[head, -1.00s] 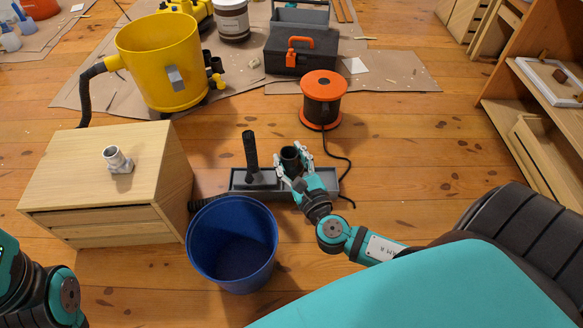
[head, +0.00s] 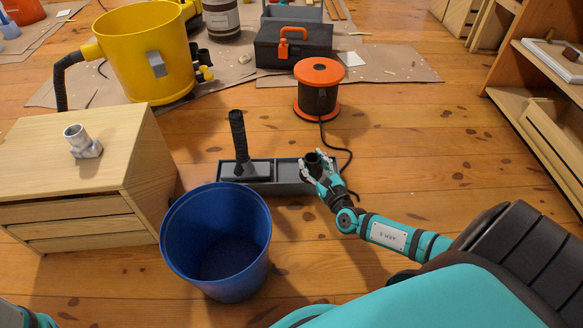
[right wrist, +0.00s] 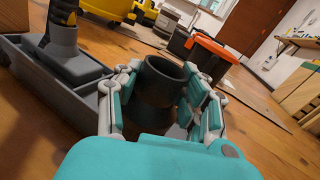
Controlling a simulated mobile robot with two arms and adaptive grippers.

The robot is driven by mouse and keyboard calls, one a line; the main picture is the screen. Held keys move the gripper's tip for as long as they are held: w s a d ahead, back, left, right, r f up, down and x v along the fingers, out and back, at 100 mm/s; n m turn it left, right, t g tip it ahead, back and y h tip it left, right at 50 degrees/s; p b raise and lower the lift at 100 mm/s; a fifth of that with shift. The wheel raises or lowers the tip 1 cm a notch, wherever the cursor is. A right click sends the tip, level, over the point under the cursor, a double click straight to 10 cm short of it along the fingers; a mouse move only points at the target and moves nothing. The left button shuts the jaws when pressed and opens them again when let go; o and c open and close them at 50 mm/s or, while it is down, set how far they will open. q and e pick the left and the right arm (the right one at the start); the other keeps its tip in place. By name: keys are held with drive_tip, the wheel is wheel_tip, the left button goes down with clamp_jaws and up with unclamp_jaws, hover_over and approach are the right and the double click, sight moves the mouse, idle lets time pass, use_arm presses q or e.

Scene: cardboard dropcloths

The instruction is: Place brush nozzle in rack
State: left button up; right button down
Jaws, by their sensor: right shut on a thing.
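The brush nozzle (right wrist: 153,100) is a dark, round, hollow piece; it also shows in the head view (head: 313,161). My right gripper (head: 319,174) has its fingers on both sides of it and is shut on it, at the right part of the rack. The grey rack (head: 289,173) is a low, long tray on the floor. Its left part holds a dark upright nozzle with a wide foot (head: 239,140). In the right wrist view the brush nozzle's lower end is partly hidden by my gripper. My left gripper is not in view.
A blue bucket (head: 218,240) stands in front of the rack. A wooden cabinet (head: 105,190) with a grey fitting (head: 82,142) on top is at left. An orange cable reel (head: 318,90) stands behind, its black cable running close to the rack's right end.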

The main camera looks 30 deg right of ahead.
drive_tip(key=w, duration=0.2)
drive_tip(key=w+a+b, duration=0.1)
drive_tip(key=w, duration=0.1)
drive_tip(key=w+a+b, duration=0.1)
drive_tip(key=w, duration=0.2)
drive_tip(key=shift+w+a+f, duration=0.1)
drive_tip(key=shift+a+f, duration=0.15)
drive_tip(key=shift+f, duration=0.15)
wheel_tip(320, 180, down, 4)
drive_tip(key=b, duration=0.4)
drive_tip(key=shift+r, duration=0.3)
drive_tip(key=shift+f, duration=0.1)
drive_tip(key=c, duration=0.7)
unclamp_jaws()
